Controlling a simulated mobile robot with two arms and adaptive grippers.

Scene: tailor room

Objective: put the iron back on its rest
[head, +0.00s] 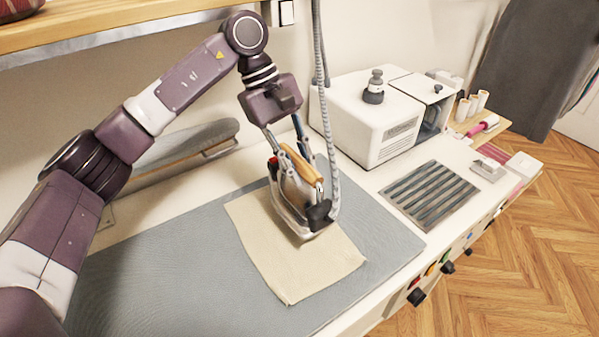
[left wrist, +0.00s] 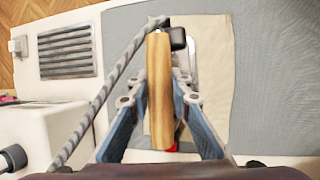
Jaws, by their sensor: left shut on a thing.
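The iron (head: 290,203) has a metal body, a black rear part and a wooden handle (head: 300,163). It is over the cream cloth on the grey ironing pad; I cannot tell whether it touches the cloth. My left gripper (head: 293,160) is shut on the handle from above. In the left wrist view the handle (left wrist: 158,90) runs between the two blue fingers. The rest (head: 430,195), a ribbed metal grate, lies empty to the right of the pad. It also shows in the left wrist view (left wrist: 68,50). My right gripper is not in view.
The cream cloth (head: 310,265) lies on the grey pad (head: 180,285). A ribbed hose (head: 325,90) hangs down to the iron. A white steam unit (head: 362,118) stands behind the rest. A padded sleeve board (head: 185,150) is at the back left.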

